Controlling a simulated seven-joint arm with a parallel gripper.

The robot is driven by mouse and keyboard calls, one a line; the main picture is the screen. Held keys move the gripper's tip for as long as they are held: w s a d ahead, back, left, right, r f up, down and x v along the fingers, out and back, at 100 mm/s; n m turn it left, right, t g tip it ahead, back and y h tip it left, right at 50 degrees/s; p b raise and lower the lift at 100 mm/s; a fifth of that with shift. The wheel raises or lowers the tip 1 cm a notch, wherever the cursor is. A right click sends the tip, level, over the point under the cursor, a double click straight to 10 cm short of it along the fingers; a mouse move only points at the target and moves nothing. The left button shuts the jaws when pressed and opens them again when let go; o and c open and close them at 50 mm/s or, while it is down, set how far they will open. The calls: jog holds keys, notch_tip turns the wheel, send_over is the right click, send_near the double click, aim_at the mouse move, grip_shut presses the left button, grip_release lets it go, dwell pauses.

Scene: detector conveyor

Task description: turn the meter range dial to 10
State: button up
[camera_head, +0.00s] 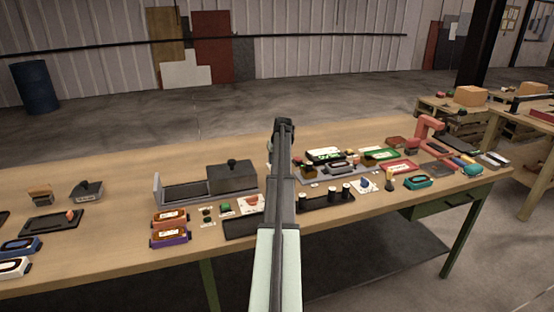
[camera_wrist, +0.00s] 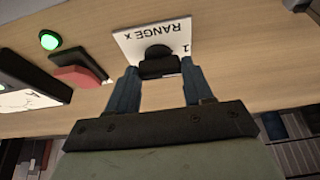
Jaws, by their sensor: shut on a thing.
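The meter range dial is a black knob (camera_wrist: 158,58) on a white card (camera_wrist: 128,40) marked "RANGE x", seen upside down in the wrist view. A "1" shows near the card's right edge; other marks and the knob's pointer are hidden or cannot be made out. My gripper (camera_wrist: 160,72) has its two blue fingers on either side of the knob and is shut on it. In the head view my arm reaches over the bench, and I cannot make out the dial or fingertips there.
In the wrist view a lit green lamp (camera_wrist: 49,40) and a red part (camera_wrist: 80,76) lie left of the card. In the head view the wooden bench (camera_head: 115,240) holds a dark lidded box (camera_head: 232,179), orange meters and a red clamp-shaped object (camera_head: 430,128).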

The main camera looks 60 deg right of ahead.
jog(key=shift+m, duration=0.3)
jog(key=m+g, duration=0.1)
jog(key=m, duration=0.2)
jog(key=m+g+h, duration=0.1)
jog(key=m, duration=0.1)
jog(key=shift+w+a+m, duration=0.1)
jog(key=shift+w+m, duration=0.1)
jog(key=shift+m, duration=0.2)
jog(key=m+g, duration=0.2)
jog(key=m, duration=0.3)
jog(key=shift+w, duration=0.1)
jog(key=shift+m, duration=0.3)
jog(key=o, duration=1)
jog(key=shift+o, duration=0.2)
jog(key=v, duration=1.3)
jog(key=shift+w+r, duration=0.25)
jog(key=shift+r, duration=0.15)
